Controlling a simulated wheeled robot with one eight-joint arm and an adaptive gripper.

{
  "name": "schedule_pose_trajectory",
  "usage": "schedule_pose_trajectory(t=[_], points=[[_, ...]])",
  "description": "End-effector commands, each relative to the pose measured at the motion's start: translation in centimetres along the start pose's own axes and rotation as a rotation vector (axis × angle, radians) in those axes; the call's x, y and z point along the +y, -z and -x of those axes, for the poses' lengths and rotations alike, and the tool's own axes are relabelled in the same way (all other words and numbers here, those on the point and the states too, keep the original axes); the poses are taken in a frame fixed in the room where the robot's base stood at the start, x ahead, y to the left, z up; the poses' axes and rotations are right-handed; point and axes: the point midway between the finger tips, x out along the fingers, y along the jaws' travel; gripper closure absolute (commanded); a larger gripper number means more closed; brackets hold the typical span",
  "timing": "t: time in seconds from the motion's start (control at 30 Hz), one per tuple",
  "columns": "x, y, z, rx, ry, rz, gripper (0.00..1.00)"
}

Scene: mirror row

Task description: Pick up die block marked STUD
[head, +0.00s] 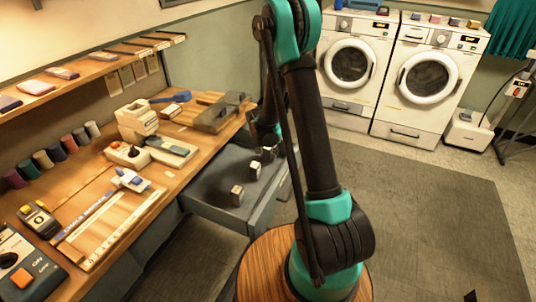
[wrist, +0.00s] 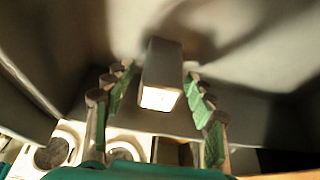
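Two small light blocks with dark sides, one (head: 237,195) nearer and one (head: 255,170) farther, stand in the open grey drawer (head: 215,168) below the workbench. No marking on them is readable, so I cannot tell which is STUD. My gripper (head: 266,150) is low over the back of the drawer, partly hidden by my arm. In the wrist view my gripper (wrist: 158,75) is open, with green-padded fingers on either side of one grey block (wrist: 163,62). Its pale end face is lit brightly. Gaps show between the block and both fingers.
The workbench (head: 150,200) on the left holds thread spools, devices, a ruler and a grey machine (head: 215,115) above the drawer. The drawer walls enclose the blocks. Two white washers (head: 345,65) stand at the back. The floor mat (head: 420,210) at right is clear.

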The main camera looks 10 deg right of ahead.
Motion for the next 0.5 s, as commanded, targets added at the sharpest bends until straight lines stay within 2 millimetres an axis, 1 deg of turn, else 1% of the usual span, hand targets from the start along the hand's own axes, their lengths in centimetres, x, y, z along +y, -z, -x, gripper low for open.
schedule_pose_trajectory(t=[0.03,0.07,0.4,0.5], points=[[0.0,0.0,0.01,0.0,0.0,0.0,0.54],[0.0,0.0,0.01,0.0,0.0,0.0,0.57],[0.0,0.01,0.02,0.0,0.0,0.0,1.0],[0.0,0.02,0.03,0.0,0.0,0.0,1.0]])
